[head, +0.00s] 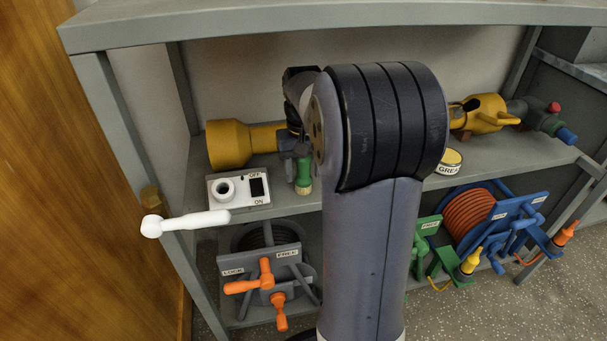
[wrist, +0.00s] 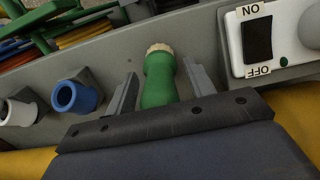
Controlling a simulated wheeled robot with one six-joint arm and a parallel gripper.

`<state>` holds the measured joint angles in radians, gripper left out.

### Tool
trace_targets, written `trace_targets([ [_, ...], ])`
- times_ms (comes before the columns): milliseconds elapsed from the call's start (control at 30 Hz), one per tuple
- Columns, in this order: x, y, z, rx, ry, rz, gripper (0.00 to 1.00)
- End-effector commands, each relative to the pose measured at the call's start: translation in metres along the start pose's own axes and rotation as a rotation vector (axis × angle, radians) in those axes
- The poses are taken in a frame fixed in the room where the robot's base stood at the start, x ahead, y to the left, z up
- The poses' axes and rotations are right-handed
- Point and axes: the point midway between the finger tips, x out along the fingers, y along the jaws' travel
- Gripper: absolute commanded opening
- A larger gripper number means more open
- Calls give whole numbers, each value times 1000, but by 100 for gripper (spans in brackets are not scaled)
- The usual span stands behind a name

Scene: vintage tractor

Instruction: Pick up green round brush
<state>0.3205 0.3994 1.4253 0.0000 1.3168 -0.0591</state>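The green round brush (head: 304,172) is on the upper shelf, just right of the ON/OFF switch box, its pale bristle end toward the shelf's front. In the wrist view the brush (wrist: 160,82) lies between the two fingers of my gripper (wrist: 160,71). Narrow gaps show between the brush and both fingers, so the gripper looks open around it. In the head view my gripper (head: 291,148) is at the brush's rear end, partly hidden by my arm.
The switch box (head: 240,188) stands close left of the brush. A yellow tool (head: 229,143) lies behind it. A grease tin (head: 450,160) and another yellow tool (head: 485,114) are to the right. Reels (head: 470,215) stand below. The shelf top (head: 330,14) overhangs.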

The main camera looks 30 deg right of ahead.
Motion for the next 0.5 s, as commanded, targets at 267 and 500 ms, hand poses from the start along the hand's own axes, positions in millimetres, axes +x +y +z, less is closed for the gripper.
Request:
trace_targets([
  [267, 0, 0, 0, 0, 0, 0, 28],
  [500, 0, 0, 0, 0, 0, 0, 12],
])
